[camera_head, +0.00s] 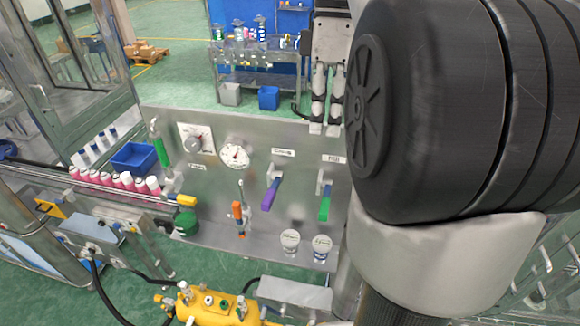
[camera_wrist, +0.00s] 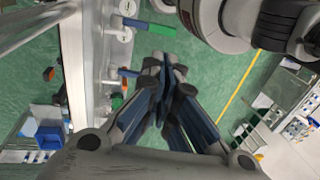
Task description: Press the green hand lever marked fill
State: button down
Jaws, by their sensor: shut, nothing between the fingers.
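The green hand lever (camera_head: 324,205) hangs from the upright metal panel, below a label that reads as fill (camera_head: 334,159).
A purple lever (camera_head: 270,194) hangs left of the green one. Two gauges, the nearer a white dial (camera_head: 235,156), and an orange-handled valve (camera_head: 238,212) are further left. Two round-topped parts (camera_head: 290,241) sit below. A cart (camera_head: 262,88) stands behind the panel.

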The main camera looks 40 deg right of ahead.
aim_at(324, 198)
jog(key=x, duration=1.4)
jog(key=shift+b, duration=0.35)
